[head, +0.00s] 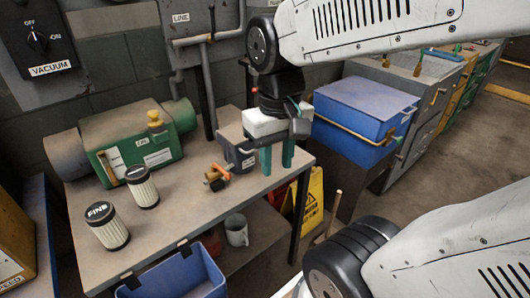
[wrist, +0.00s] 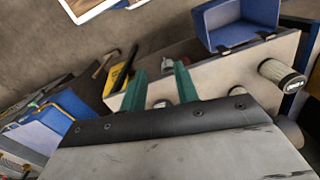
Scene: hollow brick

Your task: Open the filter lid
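I cannot make out the lid's edge clearly. Two white ribbed filter cartridges with dark caps stand in front of it, one marked FINE (head: 106,226) and the other (head: 142,187) nearer the housing. My gripper (head: 277,161) points down over the bench's right end, right of the housing and apart from it. Its teal fingers are spread with nothing between them, also in the wrist view (wrist: 160,84).
A dark grey box (head: 236,148) and a small orange-and-black item (head: 216,178) lie between my gripper and the housing. A vertical pipe (head: 207,95) rises behind the bench. A blue bin (head: 180,278) hangs at the front; a yellow sign (head: 312,198) stands right.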

